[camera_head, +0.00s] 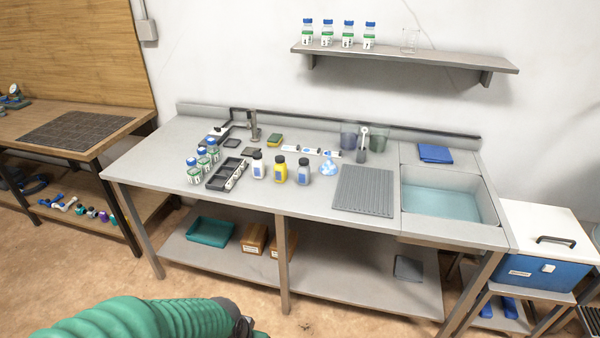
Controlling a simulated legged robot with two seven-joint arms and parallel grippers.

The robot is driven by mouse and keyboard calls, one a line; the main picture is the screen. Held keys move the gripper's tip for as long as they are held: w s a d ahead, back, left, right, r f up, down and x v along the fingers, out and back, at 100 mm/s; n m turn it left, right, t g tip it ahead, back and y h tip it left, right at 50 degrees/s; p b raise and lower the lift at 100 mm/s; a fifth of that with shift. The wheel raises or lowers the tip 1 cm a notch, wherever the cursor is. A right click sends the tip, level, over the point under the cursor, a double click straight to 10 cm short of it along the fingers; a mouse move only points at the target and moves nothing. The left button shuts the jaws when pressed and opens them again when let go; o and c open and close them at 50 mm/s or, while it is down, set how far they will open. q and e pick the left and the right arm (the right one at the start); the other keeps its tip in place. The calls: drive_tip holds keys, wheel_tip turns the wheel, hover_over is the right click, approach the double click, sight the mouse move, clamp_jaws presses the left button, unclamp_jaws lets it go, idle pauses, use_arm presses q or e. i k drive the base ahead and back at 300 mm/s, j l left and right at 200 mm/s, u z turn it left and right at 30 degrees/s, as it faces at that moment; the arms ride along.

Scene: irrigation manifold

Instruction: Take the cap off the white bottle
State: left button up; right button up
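The white bottle (258,169) stands upright on the grey bench, leftmost in a row of three bottles. Its dark cap (257,154) is on top. A yellow bottle (280,172) and a grey-blue bottle (303,175) stand to its right, each with a dark cap. My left arm comes in green at the bottom edge. Its dark gripper (250,330) is low, in front of the bench and far from the bottles. The frame edge cuts it off, so its fingers are unclear. My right gripper is out of view.
A black tray (226,172) and several blue-capped bottles (203,160) stand left of the white bottle. A ribbed grey mat (363,191) and a water-filled sink (443,203) lie to the right. The front bench strip is clear. A wall shelf (405,58) hangs above.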

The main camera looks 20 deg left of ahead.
sight(258, 166)
drive_tip(key=i+u, duration=0.2)
drive_tip(key=i, duration=0.4)
drive_tip(key=i+l+u, duration=0.1)
drive_tip(key=i+u, duration=0.15)
drive_tip(key=i, duration=0.35)
drive_tip(key=i+l+u, duration=0.2)
drive_tip(key=i, duration=0.35)
